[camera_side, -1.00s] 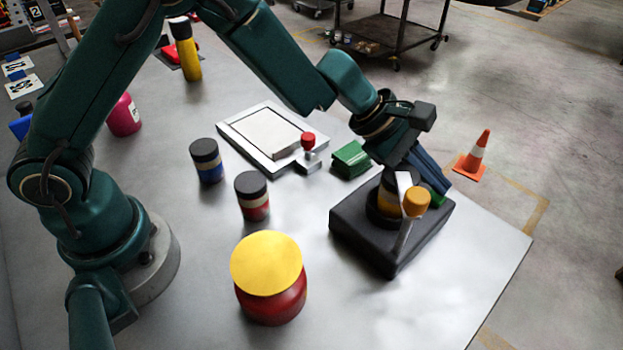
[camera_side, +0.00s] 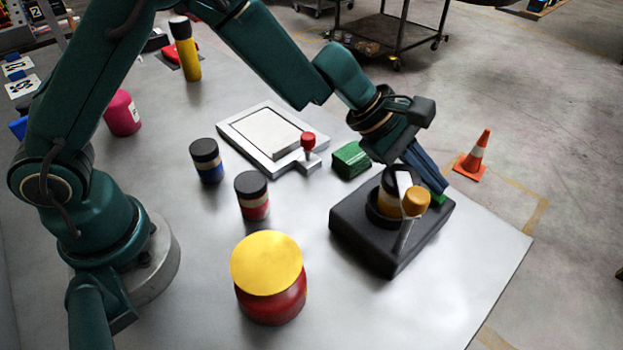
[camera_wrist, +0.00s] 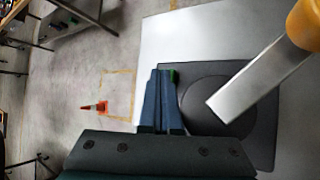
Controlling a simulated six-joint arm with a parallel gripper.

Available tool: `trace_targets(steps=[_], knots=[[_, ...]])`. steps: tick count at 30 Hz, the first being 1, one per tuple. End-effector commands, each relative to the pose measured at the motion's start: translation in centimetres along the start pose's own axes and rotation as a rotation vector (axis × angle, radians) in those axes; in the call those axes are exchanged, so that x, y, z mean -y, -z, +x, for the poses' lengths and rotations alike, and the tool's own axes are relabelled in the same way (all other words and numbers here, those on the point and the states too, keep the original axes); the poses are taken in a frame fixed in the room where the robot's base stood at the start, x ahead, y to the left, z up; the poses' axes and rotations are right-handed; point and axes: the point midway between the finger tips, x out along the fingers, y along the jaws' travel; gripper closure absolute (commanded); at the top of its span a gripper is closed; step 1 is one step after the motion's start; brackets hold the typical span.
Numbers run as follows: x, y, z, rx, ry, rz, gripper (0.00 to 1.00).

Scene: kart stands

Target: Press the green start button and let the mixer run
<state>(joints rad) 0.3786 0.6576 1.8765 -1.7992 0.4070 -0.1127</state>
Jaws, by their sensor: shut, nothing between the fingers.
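The mixer is a black square base (camera_side: 352,235) near the table's right edge. A jar with a yellow band (camera_side: 388,203) stands in its dark round holder. A metal arm with an orange knob (camera_side: 416,201) rises in front of the jar. The green start button (camera_side: 438,199) is at the base's far right corner, partly hidden by my fingers; it also shows beside the fingertips in the wrist view (camera_wrist: 174,76). My gripper (camera_side: 442,188) is shut and empty, its blue fingers angled down at the button. I cannot tell whether they touch it.
Blue-banded (camera_side: 206,160) and red-banded (camera_side: 252,196) jars and a yellow-lidded red pot (camera_side: 268,290) stand left. The front right table is clear.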

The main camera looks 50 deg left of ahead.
Motion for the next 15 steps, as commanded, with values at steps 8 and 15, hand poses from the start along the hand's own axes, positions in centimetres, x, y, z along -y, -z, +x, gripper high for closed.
trace_targets(steps=[8,15], knots=[[-0.4,-0.2,-0.3,0.004,-0.007,0.000,1.00],[-1.6,-1.3,-1.8,0.006,-0.010,0.001,1.00]])
